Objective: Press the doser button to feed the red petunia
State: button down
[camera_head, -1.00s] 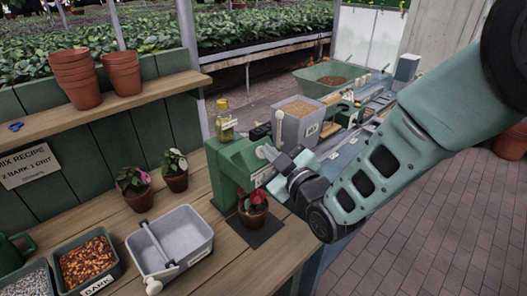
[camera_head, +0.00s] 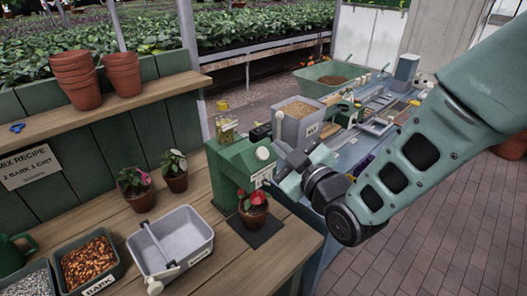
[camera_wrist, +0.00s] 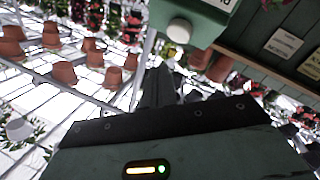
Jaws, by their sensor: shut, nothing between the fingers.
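The green doser (camera_head: 236,168) stands on the wooden bench, with a round white button (camera_head: 262,153) on its right side. The button (camera_wrist: 180,31) also shows at the top of the wrist view. The red petunia (camera_head: 252,197) sits in a terracotta pot on a dark mat, in front of the doser. My gripper (camera_head: 289,167) is to the right of the button, with a small gap between them. Its fingers (camera_wrist: 158,88) are shut and empty, and point toward the doser. The fingertips are small and partly unclear in the head view.
Two other potted petunias (camera_head: 174,172) stand left of the doser. A grey divided bin (camera_head: 178,240) and a bark bin (camera_head: 88,262) are at the front. A bottle (camera_head: 227,132) stands on or behind the doser. A grey bin (camera_head: 298,126) stands behind my gripper.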

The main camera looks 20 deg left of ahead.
aim_at(262, 154)
jog(key=shift+s+d+r, duration=0.25)
jog(key=shift+d+r, duration=0.45)
jog(key=shift+r, duration=0.05)
dwell(2.0)
jog(key=d+r+p, duration=0.1)
jog(key=s+d+r+p, duration=0.1)
jog(key=shift+d+r, duration=0.2)
jog(key=shift+r, duration=0.15)
jog(key=w+a+f+b, duration=0.2)
jog(key=a+f+b, duration=0.1)
jog(key=a+f, duration=0.2)
jog(key=shift+w+a+f, duration=0.15)
jog(key=shift+a+f, duration=0.2)
jog(key=shift+f, duration=0.3)
